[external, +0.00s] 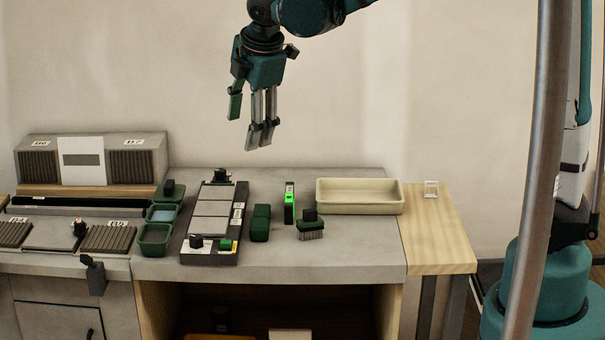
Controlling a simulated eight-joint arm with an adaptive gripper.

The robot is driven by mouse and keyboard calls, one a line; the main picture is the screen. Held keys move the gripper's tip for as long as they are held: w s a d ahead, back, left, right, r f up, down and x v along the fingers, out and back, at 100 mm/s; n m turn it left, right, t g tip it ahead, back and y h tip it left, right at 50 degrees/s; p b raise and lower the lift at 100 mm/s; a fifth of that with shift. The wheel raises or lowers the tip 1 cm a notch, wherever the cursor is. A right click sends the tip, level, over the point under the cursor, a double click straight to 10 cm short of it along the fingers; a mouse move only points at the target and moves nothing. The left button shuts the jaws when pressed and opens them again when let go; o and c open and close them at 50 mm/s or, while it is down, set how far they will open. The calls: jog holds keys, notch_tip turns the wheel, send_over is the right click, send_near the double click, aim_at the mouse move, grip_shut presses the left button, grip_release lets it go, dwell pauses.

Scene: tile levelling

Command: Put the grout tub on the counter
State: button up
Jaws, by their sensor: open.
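My gripper (260,138) is open and empty, pointing down high above the middle of the counter (330,258), in front of the wall. No label shows which thing is the grout tub. Three small dark green tubs stand in a column at the counter's left: the rear one (160,199) has a dark object in it, the middle one (162,214) shows blue-grey contents, and the front one (155,238) looks greenish inside. The open space under the counter is dark; a dark item (221,318) and a pale box (290,335) there are partly cut off.
A tile-levelling board (213,225), a green block (260,223), a device with a green light (289,202), a brush (310,226) and a cream tray (358,197) stand on the counter. A wooden side table (437,240) adjoins at right. The counter's front right is clear.

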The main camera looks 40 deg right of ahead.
jog(key=s+d+m+t, duration=0.1)
jog(key=s+d+m, duration=0.3)
jog(key=s, duration=0.5)
jog(key=s+d+m+t, duration=0.1)
jog(key=s+d+m, duration=0.4)
jog(key=s, duration=0.4)
jog(key=s+d+m+t+y, duration=0.1)
jog(key=s+d+m, duration=0.4)
jog(key=s+m, duration=0.2)
jog(key=shift+s+d+r, duration=0.2)
jog(key=shift+s+r, duration=0.1)
jog(key=shift+s, duration=0.9)
jog(key=o, duration=1.4)
jog(key=shift+w, duration=0.1)
jog(key=shift+o, duration=0.2)
jog(key=w+a+f+n+y+p, duration=0.1)
jog(key=w+a+n+y, duration=0.1)
jog(key=w, duration=0.8)
jog(key=w+a+f+n+y, duration=0.2)
jog(key=w, duration=0.7)
jog(key=w+f+n+y, duration=0.1)
jog(key=w+f+n, duration=0.1)
jog(key=w+f, duration=0.3)
jog(key=w+f+n+y+p, duration=0.1)
jog(key=w+f+n+y, duration=0.1)
jog(key=w+f, duration=0.4)
jog(key=w, duration=0.5)
jog(key=shift+w+a+n+y, duration=0.3)
jog(key=shift+n, duration=0.1)
